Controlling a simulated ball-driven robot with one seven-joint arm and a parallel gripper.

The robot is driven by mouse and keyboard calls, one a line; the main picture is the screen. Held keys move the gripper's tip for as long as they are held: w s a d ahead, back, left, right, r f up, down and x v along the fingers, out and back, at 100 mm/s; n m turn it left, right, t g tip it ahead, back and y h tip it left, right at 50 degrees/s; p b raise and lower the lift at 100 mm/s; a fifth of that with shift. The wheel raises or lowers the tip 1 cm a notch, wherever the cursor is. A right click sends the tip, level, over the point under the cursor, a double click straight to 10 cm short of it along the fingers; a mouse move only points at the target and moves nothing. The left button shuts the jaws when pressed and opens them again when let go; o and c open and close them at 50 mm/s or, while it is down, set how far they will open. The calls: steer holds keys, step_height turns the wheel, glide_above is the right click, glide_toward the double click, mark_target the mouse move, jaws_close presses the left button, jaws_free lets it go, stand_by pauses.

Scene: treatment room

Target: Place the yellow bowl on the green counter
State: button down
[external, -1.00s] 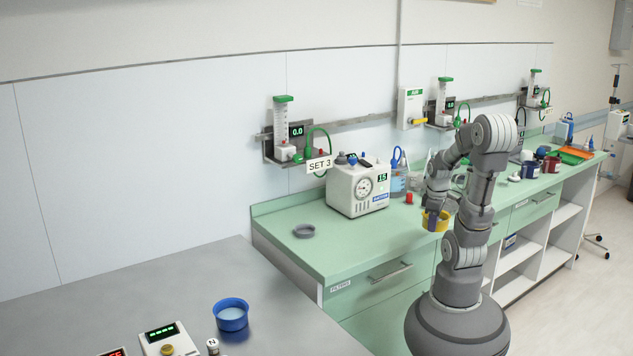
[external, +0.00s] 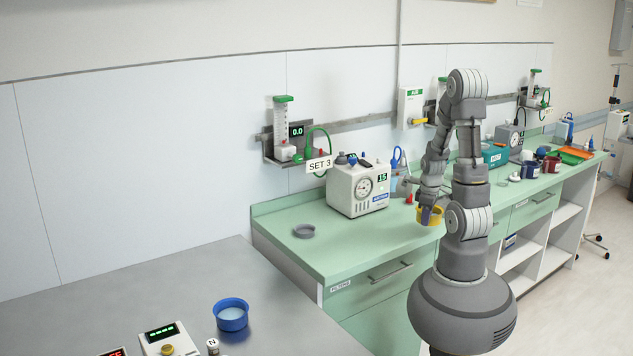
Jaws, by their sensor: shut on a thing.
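The yellow bowl (external: 436,217) is held in my gripper (external: 428,212) at the right of the middle of the external view. My gripper is shut on it, and the fingers cover part of its left side. The green counter (external: 340,244) runs along the wall from the middle to the right. The bowl shows in front of the counter's top near its front edge. I cannot tell whether it touches the top or is held just above it.
A white device (external: 357,188) and a small grey dish (external: 304,231) stand on the counter. A blue bowl (external: 232,318) stands on the grey table (external: 200,280) at the front left. The counter top between the grey dish and my gripper is clear.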

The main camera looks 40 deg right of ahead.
steer(key=b, duration=0.3)
glide_above(412, 225)
steer(key=s, duration=0.2)
steer(key=shift+w+a+f, duration=0.25)
steer(key=shift+f, duration=0.35)
steer(key=shift+w+d+b, duration=0.25)
steer(key=shift+w+b, duration=0.05)
steer(key=shift+w, duration=0.25)
steer(key=shift+w+f+b, duration=0.1)
steer(key=shift+f+b, duration=0.85)
steer(key=shift+f, duration=0.75)
steer(key=shift+f, duration=0.15)
steer(key=c, duration=1.2)
jaws_free()
steer(key=shift+o, duration=0.2)
